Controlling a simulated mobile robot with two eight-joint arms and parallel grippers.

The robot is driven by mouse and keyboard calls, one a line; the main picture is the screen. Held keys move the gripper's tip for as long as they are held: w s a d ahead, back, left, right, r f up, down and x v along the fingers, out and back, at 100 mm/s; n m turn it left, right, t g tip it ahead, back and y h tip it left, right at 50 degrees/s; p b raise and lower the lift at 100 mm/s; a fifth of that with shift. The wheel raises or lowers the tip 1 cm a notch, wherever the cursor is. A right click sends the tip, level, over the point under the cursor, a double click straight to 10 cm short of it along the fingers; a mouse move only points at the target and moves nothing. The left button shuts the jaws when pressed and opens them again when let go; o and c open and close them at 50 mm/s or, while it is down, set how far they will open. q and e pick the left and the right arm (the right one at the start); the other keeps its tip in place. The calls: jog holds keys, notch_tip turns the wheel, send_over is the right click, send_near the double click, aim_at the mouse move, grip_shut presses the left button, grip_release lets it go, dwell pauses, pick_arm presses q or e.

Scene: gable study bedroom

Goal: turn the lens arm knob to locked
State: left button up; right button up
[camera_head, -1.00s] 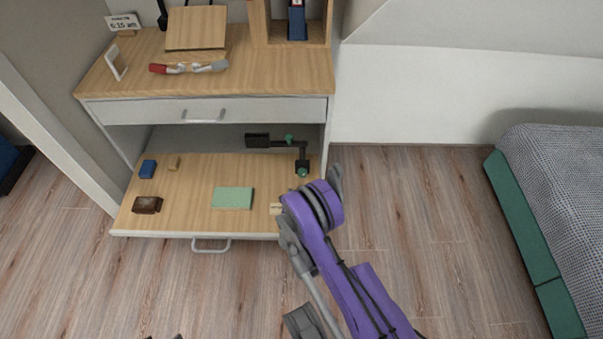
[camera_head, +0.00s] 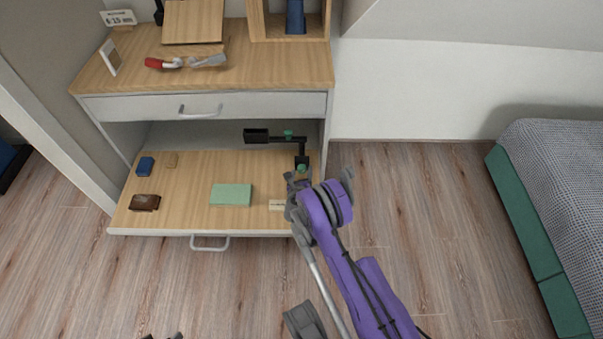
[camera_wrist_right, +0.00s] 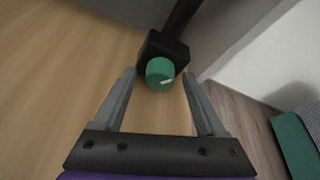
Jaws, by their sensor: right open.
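The black lens arm (camera_head: 303,148) stands at the right end of the pulled-out lower shelf. It has one green knob (camera_head: 302,168) low on its post and another green knob (camera_head: 288,133) on its horizontal bar. My right gripper (camera_head: 298,180) is open just in front of the lower knob. In the right wrist view, that knob (camera_wrist_right: 159,70) with a pale pointer mark shows between the open fingers (camera_wrist_right: 158,82), on a black block (camera_wrist_right: 170,48). I cannot tell whether the fingers touch it. Small dark tips, likely my left gripper (camera_head: 163,337), show at the bottom edge.
The shelf (camera_head: 185,217) holds a green book (camera_head: 231,194), a blue box (camera_head: 145,166), a brown item (camera_head: 145,202) and a small label (camera_head: 277,204). The desk top and drawer (camera_head: 205,106) overhang behind. A bed (camera_head: 560,200) stands right. Floor between is clear.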

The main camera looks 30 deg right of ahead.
grip_shut()
dwell(0.3)
jog(key=m+y, duration=0.1)
jog(key=m+t+p, duration=0.1)
jog(key=m, duration=0.1)
jog(key=shift+s+d+y, duration=0.15)
jog(key=shift+d+y, duration=0.05)
jog(key=shift+y, duration=0.2)
jog(key=shift+m+t+y, duration=0.5)
jog(key=shift+m, duration=0.4)
jog(key=shift+m+y+p, duration=0.3)
jog(key=shift+m+p, duration=0.3)
jog(key=shift+p, duration=0.1)
jog(key=shift+d+m+t+y+p, duration=0.1)
jog(key=shift+m+t+y+p, duration=0.3)
jog(key=shift+m+t+p, duration=0.45)
jog(key=shift+g, duration=0.25)
